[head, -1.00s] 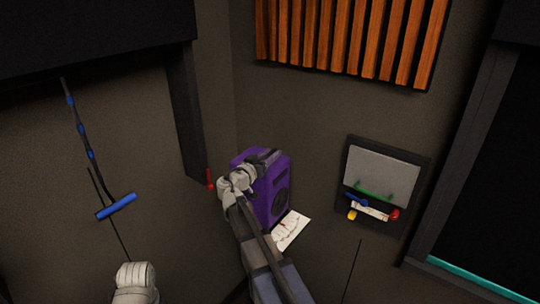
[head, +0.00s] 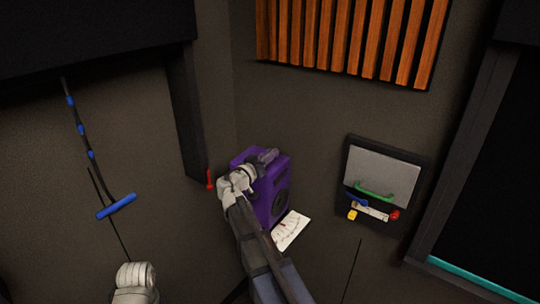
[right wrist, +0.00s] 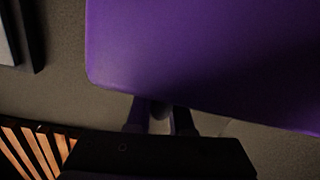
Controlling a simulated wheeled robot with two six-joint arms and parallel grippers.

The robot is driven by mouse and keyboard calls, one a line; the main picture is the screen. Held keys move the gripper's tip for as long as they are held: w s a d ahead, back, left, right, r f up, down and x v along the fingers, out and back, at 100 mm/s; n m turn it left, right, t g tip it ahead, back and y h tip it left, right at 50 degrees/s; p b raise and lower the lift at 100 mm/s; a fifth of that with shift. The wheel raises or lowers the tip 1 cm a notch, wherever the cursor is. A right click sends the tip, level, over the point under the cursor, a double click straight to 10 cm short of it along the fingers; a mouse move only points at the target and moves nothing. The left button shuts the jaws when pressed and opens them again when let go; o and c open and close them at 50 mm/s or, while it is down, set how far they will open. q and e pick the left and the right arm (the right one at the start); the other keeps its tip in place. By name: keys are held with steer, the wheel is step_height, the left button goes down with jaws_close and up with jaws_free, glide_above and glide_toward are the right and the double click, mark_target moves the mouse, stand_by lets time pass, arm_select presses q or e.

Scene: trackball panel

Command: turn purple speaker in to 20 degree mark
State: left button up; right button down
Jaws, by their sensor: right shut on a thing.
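The purple speaker (head: 270,208) stands upright near the wall corner in the head view, its dark round cone facing right. A pale card with scale-like marks (head: 291,229) lies at its foot; the numbers are too small to read. My right gripper (head: 265,157) is at the top of the speaker and shut on it; the exact grip is partly hidden by my wrist. In the right wrist view the speaker's smooth purple body (right wrist: 200,60) fills the upper right, with the gripper fingers (right wrist: 160,120) at its lower edge.
A wall panel (head: 349,148) with a green handle (head: 374,192) and small coloured knobs is at right. A red peg (head: 210,180) is left of the speaker. A blue handle (head: 117,206) hangs at left. Orange slats (head: 340,40) are above.

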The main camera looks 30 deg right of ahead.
stand_by(0.8)
steer(key=m+g, duration=0.1)
steer(key=m+g+h, duration=0.1)
steer(key=g, duration=0.1)
steer(key=shift+a, duration=0.35)
steer(key=m+g, duration=0.1)
steer(key=m+g+h, duration=0.1)
steer(key=g, duration=0.1)
steer(key=shift+s+a+g, duration=0.15)
steer(key=shift+a+g, duration=0.15)
steer(key=shift+a, duration=0.05)
steer(key=shift+s+a+m+g, duration=0.1)
steer(key=shift+s+m+g, duration=0.1)
steer(key=shift+m+g, duration=0.15)
steer(key=c, duration=0.8)
jaws_free()
steer(key=shift+c, duration=0.2)
steer(key=a, duration=0.7)
steer(key=shift+s+a, duration=0.15)
steer(key=shift+a, duration=0.25)
